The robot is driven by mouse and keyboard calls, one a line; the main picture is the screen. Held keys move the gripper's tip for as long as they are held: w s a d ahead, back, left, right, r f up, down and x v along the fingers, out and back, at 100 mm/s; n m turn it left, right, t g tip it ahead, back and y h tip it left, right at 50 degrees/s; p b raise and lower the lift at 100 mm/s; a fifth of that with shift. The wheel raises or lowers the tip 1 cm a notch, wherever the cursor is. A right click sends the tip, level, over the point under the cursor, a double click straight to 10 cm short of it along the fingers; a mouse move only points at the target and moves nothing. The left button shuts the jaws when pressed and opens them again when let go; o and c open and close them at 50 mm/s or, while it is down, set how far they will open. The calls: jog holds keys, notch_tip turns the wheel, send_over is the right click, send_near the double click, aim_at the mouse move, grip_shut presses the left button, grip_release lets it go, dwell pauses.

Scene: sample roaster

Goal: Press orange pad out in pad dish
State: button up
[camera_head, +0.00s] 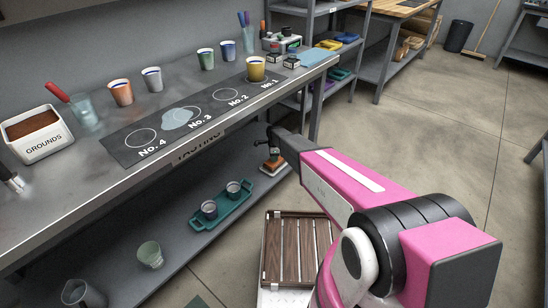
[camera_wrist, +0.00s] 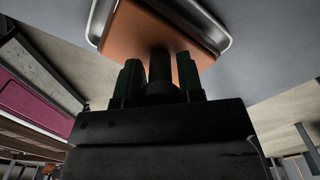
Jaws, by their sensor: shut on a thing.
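My gripper (camera_wrist: 160,80) is shut on the dark stem handle (camera_wrist: 158,62) of the orange pad in the wrist view. The orange pad (camera_wrist: 128,32) is a flat rectangular block and lies over the metal pad dish (camera_wrist: 224,42), whose rim shows around it. In the head view my gripper (camera_head: 270,143) is at the right end of the lower shelf, with the orange pad (camera_head: 274,164) below it and the pale pad dish (camera_head: 266,172) under the pad. I cannot tell how firmly the pad touches the dish floor.
The counter (camera_head: 150,190) overhangs the lower shelf (camera_head: 170,262). A teal tray (camera_head: 224,217) with two cups and a greenish glass (camera_head: 150,254) stand on that shelf. A wet patch (camera_head: 181,118) lies on the counter mat.

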jog(key=shift+f, duration=0.7)
dwell(2.5)
jog(key=shift+r, duration=0.15)
jog(key=shift+r, duration=2.95)
jog(key=shift+s, duration=0.1)
